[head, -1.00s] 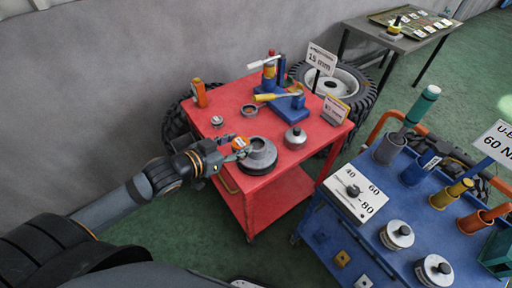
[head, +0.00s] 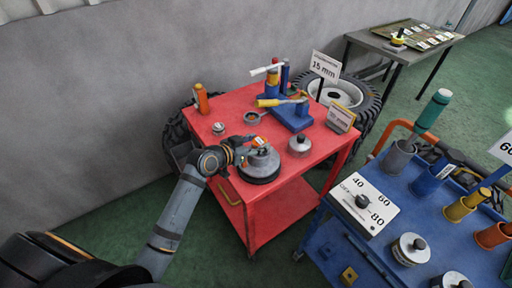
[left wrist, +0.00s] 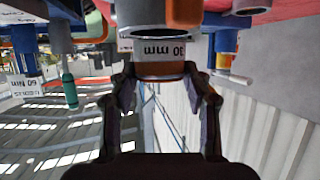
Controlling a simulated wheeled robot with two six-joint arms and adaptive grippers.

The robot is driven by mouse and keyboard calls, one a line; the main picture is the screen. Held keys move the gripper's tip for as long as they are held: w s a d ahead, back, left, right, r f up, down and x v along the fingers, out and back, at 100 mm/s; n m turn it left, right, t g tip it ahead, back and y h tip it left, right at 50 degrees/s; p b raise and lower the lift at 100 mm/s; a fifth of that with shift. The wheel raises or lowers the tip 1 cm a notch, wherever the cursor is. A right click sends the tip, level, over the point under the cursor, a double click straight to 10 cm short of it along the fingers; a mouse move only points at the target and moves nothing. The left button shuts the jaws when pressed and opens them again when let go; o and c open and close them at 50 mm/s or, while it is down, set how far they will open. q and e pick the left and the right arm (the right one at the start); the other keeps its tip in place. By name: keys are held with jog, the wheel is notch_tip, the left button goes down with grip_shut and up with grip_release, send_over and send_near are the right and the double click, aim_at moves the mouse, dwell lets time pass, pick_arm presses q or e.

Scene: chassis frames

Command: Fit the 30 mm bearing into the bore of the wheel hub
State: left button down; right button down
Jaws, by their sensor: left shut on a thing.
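The wheel hub (head: 262,172) is a grey round stepped piece on the red cart, near its front edge. My left gripper (head: 252,146) is at the hub's upper left side in the head view. It is shut on the 30 mm bearing (head: 260,140), an orange piece with a white label. In the left wrist view, the fingers (left wrist: 162,85) clasp the orange-brown bearing (left wrist: 160,71), and its label reads 30 mm upside down. The bearing is at the top of the hub; I cannot tell whether it has entered the bore, which is hidden. My right gripper is not in view.
On the red cart (head: 232,104) are a blue press (head: 293,117), a metal ring (head: 251,118), a small silver piece (head: 218,129), a lidded pot (head: 299,146) and an orange bottle (head: 201,98). A blue cart (head: 334,222) with tools stands at the right.

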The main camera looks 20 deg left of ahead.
pick_arm(q)
notch_tip(320, 180, down, 2)
jog(key=shift+f, duration=0.1)
jog(key=shift+f, duration=0.15)
jog(key=c, duration=0.6)
grip_release()
